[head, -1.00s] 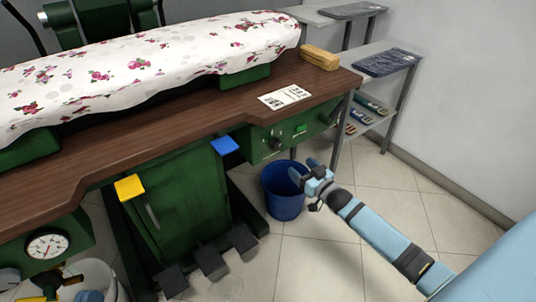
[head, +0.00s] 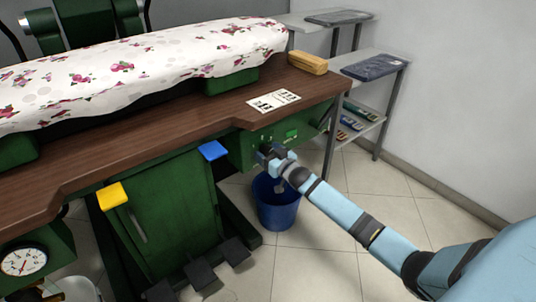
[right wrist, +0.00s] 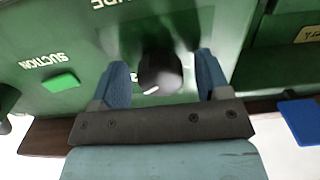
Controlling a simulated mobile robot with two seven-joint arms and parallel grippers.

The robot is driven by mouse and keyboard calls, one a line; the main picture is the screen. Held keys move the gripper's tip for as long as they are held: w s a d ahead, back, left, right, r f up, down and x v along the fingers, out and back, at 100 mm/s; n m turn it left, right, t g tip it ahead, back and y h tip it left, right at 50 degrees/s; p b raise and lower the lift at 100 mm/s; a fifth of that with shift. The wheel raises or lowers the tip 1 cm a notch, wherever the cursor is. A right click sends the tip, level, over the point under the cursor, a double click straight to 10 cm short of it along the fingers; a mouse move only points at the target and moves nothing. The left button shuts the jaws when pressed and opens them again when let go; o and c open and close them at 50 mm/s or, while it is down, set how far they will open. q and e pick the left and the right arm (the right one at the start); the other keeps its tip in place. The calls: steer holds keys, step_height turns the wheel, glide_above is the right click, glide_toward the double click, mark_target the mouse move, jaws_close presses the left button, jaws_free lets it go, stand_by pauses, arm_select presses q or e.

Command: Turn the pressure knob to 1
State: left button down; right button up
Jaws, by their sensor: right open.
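The pressure knob (right wrist: 161,74) is a dark round knob with a white mark on its lower edge in the right wrist view. It sits on the green control panel (head: 310,137) under the table's right end. Part of a white label, upside down and cut off, shows above it in the wrist view. My right gripper (right wrist: 165,80) is open, one finger on each side of the knob; I cannot tell whether either touches it. In the head view the right gripper (head: 270,156) is at the panel and hides the knob. My left gripper is not clearly seen.
A green button (right wrist: 60,82) labelled SUCTION is beside the knob. A blue bucket (head: 278,212) stands under my right gripper. A grey shelf (head: 360,62) stands right of the table; open floor lies in front.

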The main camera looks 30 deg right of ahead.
steer(key=c, duration=0.9)
steer(key=shift+c, duration=0.2)
